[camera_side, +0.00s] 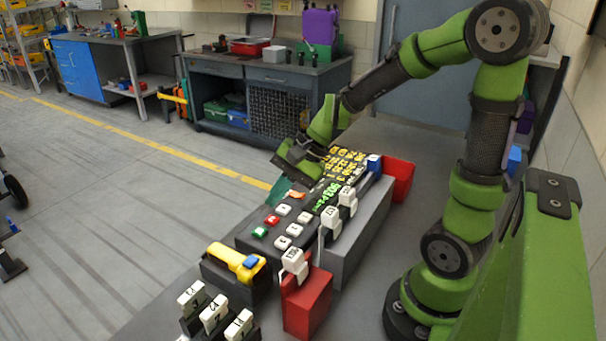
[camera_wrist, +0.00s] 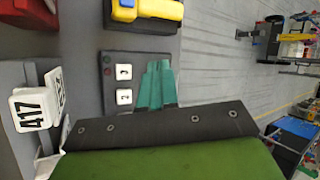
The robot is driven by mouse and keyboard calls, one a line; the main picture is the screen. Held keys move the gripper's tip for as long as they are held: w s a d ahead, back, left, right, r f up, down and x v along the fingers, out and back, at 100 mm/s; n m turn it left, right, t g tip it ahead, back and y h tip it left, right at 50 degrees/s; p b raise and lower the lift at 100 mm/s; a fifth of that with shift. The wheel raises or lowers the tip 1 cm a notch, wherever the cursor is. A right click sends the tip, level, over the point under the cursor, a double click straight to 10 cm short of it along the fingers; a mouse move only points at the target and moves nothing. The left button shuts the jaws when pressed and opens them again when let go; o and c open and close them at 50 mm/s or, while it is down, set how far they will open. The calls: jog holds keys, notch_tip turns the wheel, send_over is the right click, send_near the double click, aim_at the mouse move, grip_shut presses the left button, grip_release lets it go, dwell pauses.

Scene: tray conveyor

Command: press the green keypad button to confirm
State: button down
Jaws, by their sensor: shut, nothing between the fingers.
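The keypad (camera_side: 268,243) is a dark sloped panel in the middle of the side view. Its green button (camera_side: 260,232) is at the left edge, beside a red button (camera_side: 272,220) and several white buttons (camera_side: 283,210). My gripper (camera_side: 277,192) is above the far end of the keypad, apart from the green button. In the wrist view its teal fingers (camera_wrist: 156,85) are together and empty, covering part of the keypad (camera_wrist: 136,58). Two white keys (camera_wrist: 124,97) show beside them there.
A yellow device with a blue top (camera_side: 233,257) sits near the keypad's front end. White numbered blocks (camera_side: 294,260) stand along the right side, one on a red holder (camera_side: 308,300). Another red bin (camera_side: 399,178) is behind. Open floor (camera_side: 120,190) lies left.

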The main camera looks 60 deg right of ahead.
aim_at(264, 231)
jog(key=w+m, duration=0.1)
jog(key=w+m+t, duration=0.1)
jog(key=w+m, duration=0.1)
jog(key=w+d+m+t, duration=0.1)
jog(key=w, duration=0.1)
jog(key=shift+w+d+f+m+y, duration=0.1)
jog(key=shift+m+y, duration=0.2)
jog(key=shift+y, duration=0.1)
jog(key=shift+f, duration=0.1)
jog(key=shift+f, duration=4.35)
jog(key=shift+f, duration=0.4)
